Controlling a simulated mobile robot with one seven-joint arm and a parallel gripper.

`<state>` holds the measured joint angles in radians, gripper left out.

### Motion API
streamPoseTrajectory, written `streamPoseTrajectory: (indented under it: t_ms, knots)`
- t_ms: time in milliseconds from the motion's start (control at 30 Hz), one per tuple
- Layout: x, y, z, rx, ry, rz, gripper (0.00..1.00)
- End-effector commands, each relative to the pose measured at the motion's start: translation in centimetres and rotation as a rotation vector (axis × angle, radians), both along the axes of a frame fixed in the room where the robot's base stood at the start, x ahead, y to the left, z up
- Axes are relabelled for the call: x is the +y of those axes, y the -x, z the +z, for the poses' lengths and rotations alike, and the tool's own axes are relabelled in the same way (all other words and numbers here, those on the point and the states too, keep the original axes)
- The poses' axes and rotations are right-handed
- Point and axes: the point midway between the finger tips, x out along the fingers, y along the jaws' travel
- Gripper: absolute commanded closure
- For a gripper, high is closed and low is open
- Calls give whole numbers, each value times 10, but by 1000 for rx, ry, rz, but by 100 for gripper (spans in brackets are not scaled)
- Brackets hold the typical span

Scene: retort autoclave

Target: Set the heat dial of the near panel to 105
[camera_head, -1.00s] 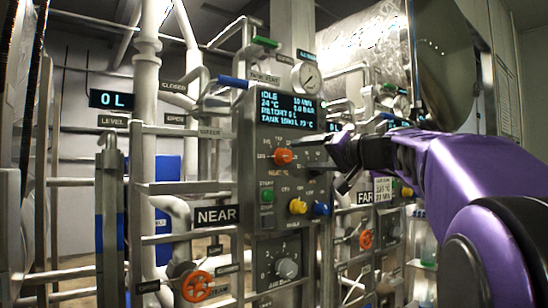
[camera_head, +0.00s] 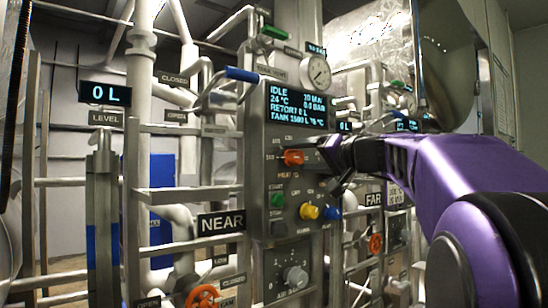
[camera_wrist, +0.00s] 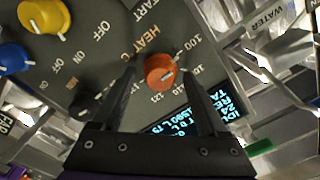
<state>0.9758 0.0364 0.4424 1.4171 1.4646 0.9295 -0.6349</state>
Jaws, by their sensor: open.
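The heat dial (camera_head: 294,157) is an orange knob on the grey near panel (camera_head: 258,180), below its screen. In the wrist view the heat dial (camera_wrist: 160,71) shows a short white pointer mark on its right side, towards the printed 100 and the figure after it; the exact setting is hard to read. My gripper (camera_head: 324,153) is just right of the dial in the head view. In the wrist view my gripper (camera_wrist: 160,78) is open, with one finger on each side of the dial and visible gaps. I cannot tell whether the fingertips reach its depth.
A green button (camera_head: 277,200), a yellow knob (camera_head: 309,211) and a blue knob (camera_head: 332,213) sit below the dial. The panel screen (camera_head: 297,106) reads IDLE, 24 °C. A blue-handled lever (camera_head: 242,74) and pipes stand at the upper left. The far panel is behind my arm.

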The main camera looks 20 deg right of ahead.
Motion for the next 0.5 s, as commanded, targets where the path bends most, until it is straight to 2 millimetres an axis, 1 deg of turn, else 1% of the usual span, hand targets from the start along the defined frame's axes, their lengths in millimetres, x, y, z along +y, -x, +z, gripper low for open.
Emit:
streamPoseTrajectory:
  t_ms: [67,100,367,500]
  knots:
    - [0,0,0,0,0,0,24]
    - [0,0,0,0,0,0,26]
    - [0,0,0,0,0,0,73]
    - [0,0,0,0,0,0,98]
